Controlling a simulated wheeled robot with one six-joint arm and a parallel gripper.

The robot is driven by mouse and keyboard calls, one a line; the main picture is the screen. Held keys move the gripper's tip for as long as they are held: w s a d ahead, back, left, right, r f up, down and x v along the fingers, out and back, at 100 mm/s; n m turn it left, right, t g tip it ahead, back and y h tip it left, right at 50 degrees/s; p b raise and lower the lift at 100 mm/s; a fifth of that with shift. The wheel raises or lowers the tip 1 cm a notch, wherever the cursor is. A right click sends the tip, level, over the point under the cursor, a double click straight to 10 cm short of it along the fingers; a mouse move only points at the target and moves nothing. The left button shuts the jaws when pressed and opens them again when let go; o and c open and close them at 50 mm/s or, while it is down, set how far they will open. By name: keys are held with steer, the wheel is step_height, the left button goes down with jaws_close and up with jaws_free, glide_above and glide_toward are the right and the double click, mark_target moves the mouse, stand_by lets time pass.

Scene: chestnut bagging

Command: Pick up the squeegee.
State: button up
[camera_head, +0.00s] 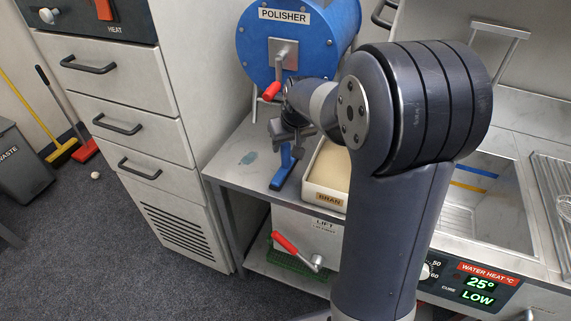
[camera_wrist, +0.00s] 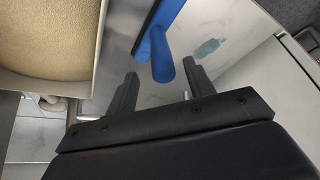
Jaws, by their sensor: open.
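The squeegee (camera_head: 286,168) is blue with a dark edge and is on the grey bench top beside the bran tray. My gripper (camera_head: 291,137) is over its upper end, partly hidden by my arm. In the wrist view the squeegee's rounded blue handle (camera_wrist: 163,62) points toward my gripper (camera_wrist: 163,84). The two fingers are apart, one on each side of the handle's line, with the handle end around the fingertips. I see no clear contact between fingers and handle.
The bran tray (camera_head: 327,199) stands close on the right, and also shows in the wrist view (camera_wrist: 97,45). The blue polisher (camera_head: 292,40) with its red-handled lever stands behind. A drawer cabinet (camera_head: 130,75) is on the left and a sink (camera_head: 480,205) on the right.

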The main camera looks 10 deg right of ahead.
mark_target(285, 158)
steer(key=x, duration=0.4)
steer(key=shift+w+a, duration=0.15)
steer(key=shift+a, duration=0.1)
jaws_close()
stand_by(0.4)
